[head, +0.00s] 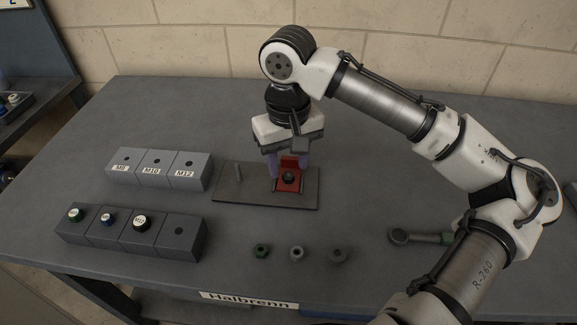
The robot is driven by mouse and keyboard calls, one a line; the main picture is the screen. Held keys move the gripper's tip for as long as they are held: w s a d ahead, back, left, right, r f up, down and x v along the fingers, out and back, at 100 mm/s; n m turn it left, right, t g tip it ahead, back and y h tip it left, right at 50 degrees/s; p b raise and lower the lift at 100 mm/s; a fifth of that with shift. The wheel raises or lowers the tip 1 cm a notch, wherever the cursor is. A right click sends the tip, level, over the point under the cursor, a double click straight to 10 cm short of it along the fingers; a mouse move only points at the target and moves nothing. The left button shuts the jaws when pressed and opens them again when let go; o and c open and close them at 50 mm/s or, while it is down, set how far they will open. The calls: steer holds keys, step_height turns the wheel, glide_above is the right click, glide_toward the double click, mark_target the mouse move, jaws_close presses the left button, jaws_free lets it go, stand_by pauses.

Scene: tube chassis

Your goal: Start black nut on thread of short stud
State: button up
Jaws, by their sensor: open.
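My gripper (288,174) points down over the right part of a dark base plate (224,194), with its two bluish fingers apart. Between and just beyond the fingers is a red bracket (290,187) on the plate. A small dark round piece, which looks like the black nut (288,177), sits at the red bracket between the fingertips. I cannot tell whether the fingers touch it. A grey upright stud (238,172) stands on the left part of the plate. Whether another stud is under the dark piece is hidden.
Grey blocks labelled M8, M10 and M12 (158,169) stand left of the plate. A front block row (180,238) holds several capped pieces. A wrench-like tool (418,238) lies right.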

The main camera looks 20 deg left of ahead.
step_height(320, 180, up, 12)
steer(key=shift+f, duration=0.15)
